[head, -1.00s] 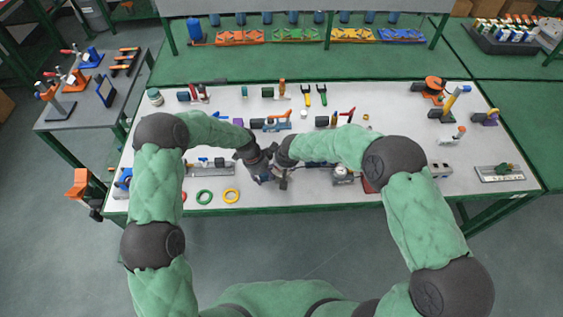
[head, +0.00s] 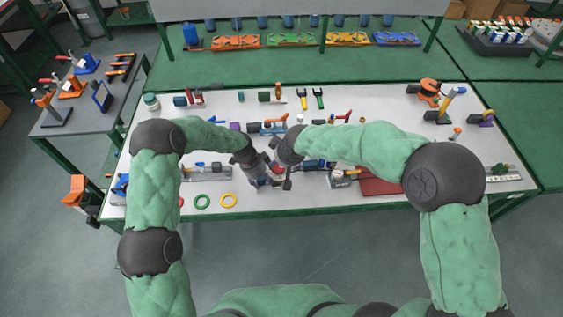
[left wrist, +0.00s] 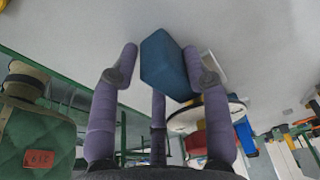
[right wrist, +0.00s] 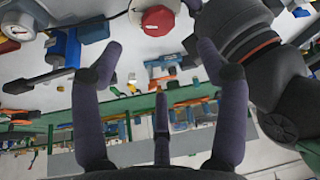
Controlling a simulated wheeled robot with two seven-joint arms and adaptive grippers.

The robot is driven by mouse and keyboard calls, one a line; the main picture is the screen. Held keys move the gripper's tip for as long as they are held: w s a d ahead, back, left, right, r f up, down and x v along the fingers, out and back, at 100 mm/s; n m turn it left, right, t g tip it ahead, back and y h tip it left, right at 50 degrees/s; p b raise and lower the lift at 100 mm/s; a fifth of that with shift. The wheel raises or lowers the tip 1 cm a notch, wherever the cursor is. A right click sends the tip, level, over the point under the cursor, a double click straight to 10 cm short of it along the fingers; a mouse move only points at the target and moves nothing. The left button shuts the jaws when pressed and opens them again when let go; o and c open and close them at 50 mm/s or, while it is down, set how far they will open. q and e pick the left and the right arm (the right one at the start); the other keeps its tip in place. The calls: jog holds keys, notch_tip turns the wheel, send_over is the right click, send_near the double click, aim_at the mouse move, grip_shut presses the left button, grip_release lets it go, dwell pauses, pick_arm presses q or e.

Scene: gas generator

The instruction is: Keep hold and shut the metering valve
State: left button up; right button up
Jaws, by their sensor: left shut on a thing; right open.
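My left gripper (left wrist: 160,66) is shut on a blue block-shaped part (left wrist: 166,64), which sits between its fingers in the left wrist view. In the head view the left gripper (head: 268,182) is low, over the front middle of the table. My right gripper (right wrist: 160,48) is open and empty. In the right wrist view a round red knob (right wrist: 157,20) on a pale body lies just beyond its fingertips, apart from them. I cannot tell for certain whether this knob is the metering valve. In the head view the grippers crowd together and hide much of the apparatus.
In the right wrist view my left arm (right wrist: 262,65) is close on the right. A blue valve with a grey lever (right wrist: 65,47) and a round gauge (right wrist: 20,26) are on the left. Coloured rings (head: 228,200) and a dark red board (head: 380,183) lie near the table's front edge.

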jog(key=shift+s+d+r, duration=0.1)
jog(key=shift+s+r, duration=0.2)
jog(key=shift+r, duration=0.15)
jog(key=shift+w, duration=0.1)
jog(key=r+n+g+h, duration=0.1)
jog(key=n+g+h, duration=0.1)
jog(key=n+g, duration=0.35)
send_over(279, 167)
jog(key=n+t, duration=0.1)
notch_tip(279, 167, down, 12)
jog(key=shift+w+r, duration=0.1)
jog(key=shift+w, duration=0.05)
dwell(0.7)
jog(key=c, duration=1.1)
